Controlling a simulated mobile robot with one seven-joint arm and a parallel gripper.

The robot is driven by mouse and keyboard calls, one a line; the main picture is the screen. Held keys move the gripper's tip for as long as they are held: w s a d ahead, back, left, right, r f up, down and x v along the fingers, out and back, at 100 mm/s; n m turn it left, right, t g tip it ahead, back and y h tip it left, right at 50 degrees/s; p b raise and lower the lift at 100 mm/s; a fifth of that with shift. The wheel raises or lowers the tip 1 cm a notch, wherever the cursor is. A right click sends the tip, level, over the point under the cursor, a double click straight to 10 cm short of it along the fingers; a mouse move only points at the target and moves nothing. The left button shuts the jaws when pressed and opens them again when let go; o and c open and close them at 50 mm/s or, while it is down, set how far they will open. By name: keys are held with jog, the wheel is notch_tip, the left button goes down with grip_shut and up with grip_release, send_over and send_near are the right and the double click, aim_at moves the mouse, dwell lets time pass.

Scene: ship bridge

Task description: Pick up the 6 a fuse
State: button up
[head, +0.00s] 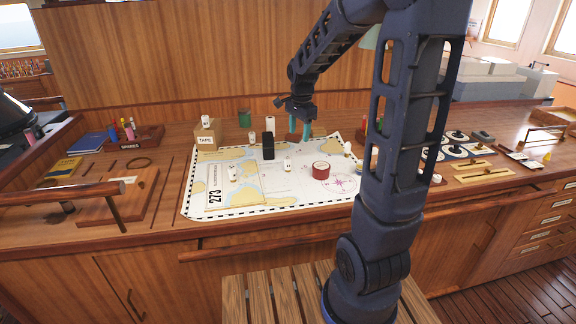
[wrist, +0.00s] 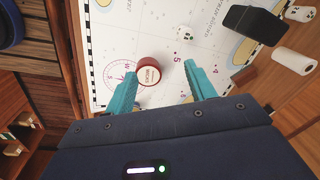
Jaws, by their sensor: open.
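Several small white cylinders that look like fuses stand about; I cannot read their ratings, so I cannot tell which is the 6 A fuse. One white fuse (head: 287,163) stands mid-chart and also shows in the wrist view (wrist: 185,33). Another white fuse (head: 232,173) is farther left on the chart. A white cylinder (head: 251,137) stands behind, near the black block, and one more (head: 206,121) sits on the tape box. My gripper (head: 300,128) is open and empty above the back of the chart; its teal fingers also show in the wrist view (wrist: 160,85).
A red round can (head: 320,170) stands on the chart (head: 275,190) near the compass rose. A black upright block (head: 268,146) and a green can (head: 244,117) are nearby. The tape box (head: 205,140) is left; gauges and brass parts are right.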

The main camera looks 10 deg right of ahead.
aim_at(288, 158)
jog(key=w+a+f+m, duration=0.1)
jog(key=w+f, duration=0.1)
jog(key=w+a+f+m, duration=0.1)
jog(key=w+f, duration=0.1)
jog(key=w+f+m+g, duration=0.1)
jog(key=w+f+m, duration=0.1)
jog(key=f, duration=0.1)
jog(key=shift+w+a, duration=0.35)
jog(key=shift+a, duration=0.05)
jog(key=shift+w+d+f, duration=0.1)
jog(key=shift+f, duration=2.65)
jog(key=shift+w+d+f, duration=0.1)
jog(key=shift+f, duration=2.6)
jog(key=shift+c, duration=0.4)
jog(key=c, duration=1)
